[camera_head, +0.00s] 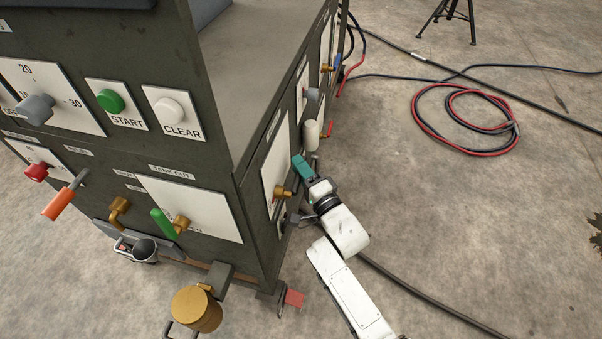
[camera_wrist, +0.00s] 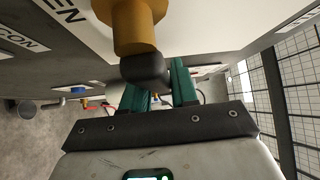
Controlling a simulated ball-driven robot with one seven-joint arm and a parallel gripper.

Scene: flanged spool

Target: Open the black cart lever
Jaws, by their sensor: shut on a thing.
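The black lever (camera_wrist: 146,70) sits on a brass valve stem (camera_wrist: 134,28) on a white panel in the wrist view. The lever's near end shows; the rest runs away between my fingers and is mostly hidden. My gripper (camera_wrist: 160,86) has teal fingers, one on each side of the lever, and is shut on it. In the head view, my gripper (camera_head: 302,168) is at the cart's right side face, close to a brass valve (camera_head: 283,192). The black lever cannot be made out there.
The dark cart (camera_head: 225,150) carries other controls: a green lever (camera_head: 163,222), an orange lever (camera_head: 64,197) and a white cylindrical knob (camera_head: 311,134) beyond my gripper. A coiled red and black hose (camera_head: 465,118) lies on the floor to the right. Open floor surrounds it.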

